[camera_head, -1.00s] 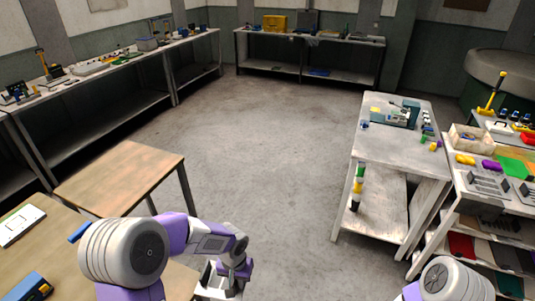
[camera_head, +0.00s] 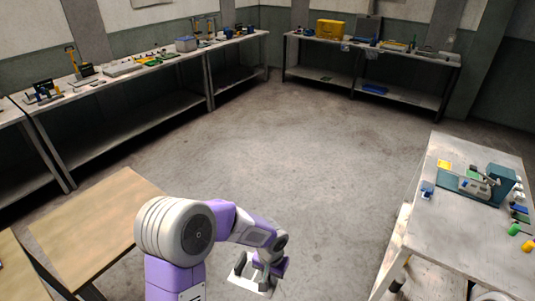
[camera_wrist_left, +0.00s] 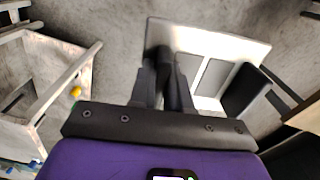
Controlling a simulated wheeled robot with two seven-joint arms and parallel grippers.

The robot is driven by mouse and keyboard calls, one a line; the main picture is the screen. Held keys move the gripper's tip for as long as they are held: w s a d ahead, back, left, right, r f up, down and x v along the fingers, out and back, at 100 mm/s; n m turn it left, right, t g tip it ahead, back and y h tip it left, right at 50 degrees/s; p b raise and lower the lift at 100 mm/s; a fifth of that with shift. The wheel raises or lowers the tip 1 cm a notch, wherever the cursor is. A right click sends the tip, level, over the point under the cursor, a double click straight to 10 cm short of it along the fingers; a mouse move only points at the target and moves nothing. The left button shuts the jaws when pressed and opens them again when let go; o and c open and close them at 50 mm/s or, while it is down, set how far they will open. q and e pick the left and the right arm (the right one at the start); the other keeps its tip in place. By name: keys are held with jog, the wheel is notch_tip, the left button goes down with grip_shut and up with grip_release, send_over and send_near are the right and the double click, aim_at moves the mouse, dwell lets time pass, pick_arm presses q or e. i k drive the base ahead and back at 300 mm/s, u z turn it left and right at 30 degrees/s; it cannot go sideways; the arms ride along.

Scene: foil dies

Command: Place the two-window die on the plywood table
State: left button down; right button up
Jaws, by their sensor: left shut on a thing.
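My left gripper (camera_head: 262,280) is at the bottom middle of the head view, shut on a pale flat plate, the two-window die (camera_head: 243,284). In the left wrist view the die (camera_wrist_left: 222,42) is white with two grey rectangular windows side by side, and the gripper's dark fingers (camera_wrist_left: 164,62) pinch it near one end. It is held in the air over the concrete floor. The plywood table (camera_head: 92,232) has a bare light-wood top at lower left, left of my arm and apart from the die. My right gripper is out of view.
A grey table (camera_head: 455,225) at right carries a teal machine (camera_head: 484,184) and small coloured parts. Long benches (camera_head: 150,70) line the left wall and another bench (camera_head: 370,50) stands at the back. A second wooden top is cut off at the left edge. The middle floor is open.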

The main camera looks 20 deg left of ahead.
aim_at(105, 215)
jog(key=i, duration=0.8)
jog(key=u, duration=2.7)
jog(key=i, duration=1.6)
jog(key=z, duration=1.1)
